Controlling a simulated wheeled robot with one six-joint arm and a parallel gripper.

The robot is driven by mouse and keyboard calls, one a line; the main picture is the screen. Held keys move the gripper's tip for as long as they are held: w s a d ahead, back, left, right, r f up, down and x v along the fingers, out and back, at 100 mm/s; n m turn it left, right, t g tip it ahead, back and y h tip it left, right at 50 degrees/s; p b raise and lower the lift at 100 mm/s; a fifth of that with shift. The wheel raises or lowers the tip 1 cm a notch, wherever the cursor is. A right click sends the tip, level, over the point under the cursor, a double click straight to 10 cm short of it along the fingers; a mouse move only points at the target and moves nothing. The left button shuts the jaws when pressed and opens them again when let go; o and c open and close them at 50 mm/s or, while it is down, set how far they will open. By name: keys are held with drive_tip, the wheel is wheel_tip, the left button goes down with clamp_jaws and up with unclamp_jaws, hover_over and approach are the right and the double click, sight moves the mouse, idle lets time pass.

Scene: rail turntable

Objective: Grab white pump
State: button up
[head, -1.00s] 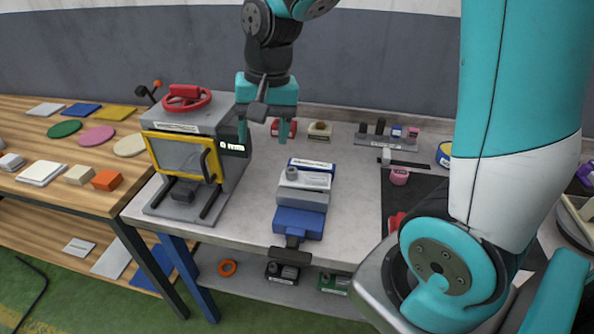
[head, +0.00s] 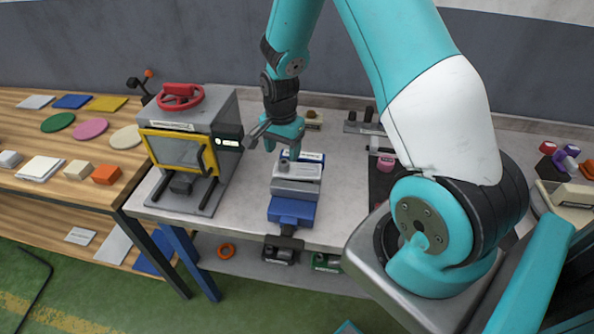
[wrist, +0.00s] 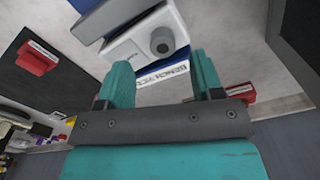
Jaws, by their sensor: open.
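A white block with a grey round port, which looks like the white pump (head: 304,172), sits in the jaws of a blue and grey bench vise (head: 292,212). In the wrist view the white pump (wrist: 140,45) shows just beyond my fingertips, with its dark port and a label on the near face. My gripper (head: 283,149) is open and empty, above and behind the vise in the head view. In the wrist view my gripper (wrist: 163,64) has its two teal fingers spread, with the pump's near end and the vise label in line with the gap.
A grey press (head: 195,140) with a red handwheel and yellow-framed door stands left of the vise. A dark mat (head: 385,185) with a pink part lies to the right. A wooden table (head: 60,190) with coloured pieces is at the far left.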

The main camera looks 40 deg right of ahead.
sight(284, 161)
drive_tip(key=f+p, duration=0.1)
drive_tip(key=f, duration=0.1)
drive_tip(key=f+p, duration=0.1)
drive_tip(key=f, duration=0.1)
drive_tip(key=shift+w+d+f+p, duration=0.1)
drive_tip(key=shift+w+d+p, duration=0.2)
drive_tip(key=shift+d, duration=0.1)
drive_tip(key=shift+f, duration=0.55)
clamp_jaws()
